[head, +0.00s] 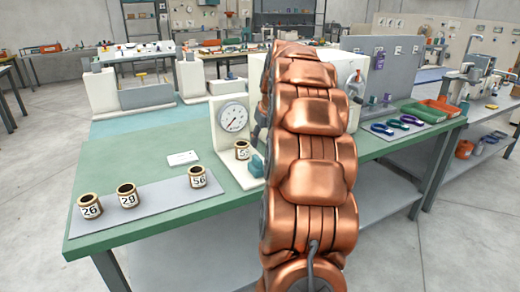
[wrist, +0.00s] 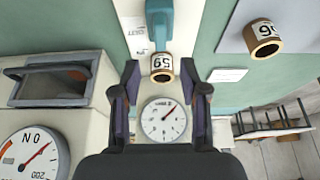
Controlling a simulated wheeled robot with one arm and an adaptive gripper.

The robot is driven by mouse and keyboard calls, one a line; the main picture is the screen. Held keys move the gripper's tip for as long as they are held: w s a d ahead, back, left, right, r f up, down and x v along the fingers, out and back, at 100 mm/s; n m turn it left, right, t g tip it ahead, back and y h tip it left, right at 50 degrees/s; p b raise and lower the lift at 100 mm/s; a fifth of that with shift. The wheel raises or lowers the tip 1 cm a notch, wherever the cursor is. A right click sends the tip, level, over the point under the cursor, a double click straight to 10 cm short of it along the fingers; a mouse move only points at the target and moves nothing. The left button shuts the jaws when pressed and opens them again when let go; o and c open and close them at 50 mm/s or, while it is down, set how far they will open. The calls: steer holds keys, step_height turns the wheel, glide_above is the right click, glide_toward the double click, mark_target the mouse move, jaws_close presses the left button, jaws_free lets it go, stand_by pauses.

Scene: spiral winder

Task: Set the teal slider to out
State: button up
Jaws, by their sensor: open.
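The teal slider (head: 257,165) sits low at the right of the white gauge stand (head: 223,155), partly hidden by my arm. In the wrist view, a teal block (wrist: 160,22) shows at the top centre on a pale strip. A numbered spool (head: 242,150) stands next to the slider, below the round dial (head: 232,117). In the wrist view the spool (wrist: 162,66) and dial (wrist: 164,119) lie in line between my fingers. My gripper (wrist: 161,84) is open, with dark fingers apart and nothing visibly held. The teal block is beyond the fingertips. The head view hides my gripper behind my arm.
Spools numbered 26 (head: 90,206), 28 (head: 127,195) and 56 (head: 198,177) stand on a grey mat (head: 160,208) at the left. A white card (head: 183,158) lies behind them. A second dial and a slotted white housing (wrist: 62,78) are at the left in the wrist view.

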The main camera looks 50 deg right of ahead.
steer(key=shift+v, duration=1.15)
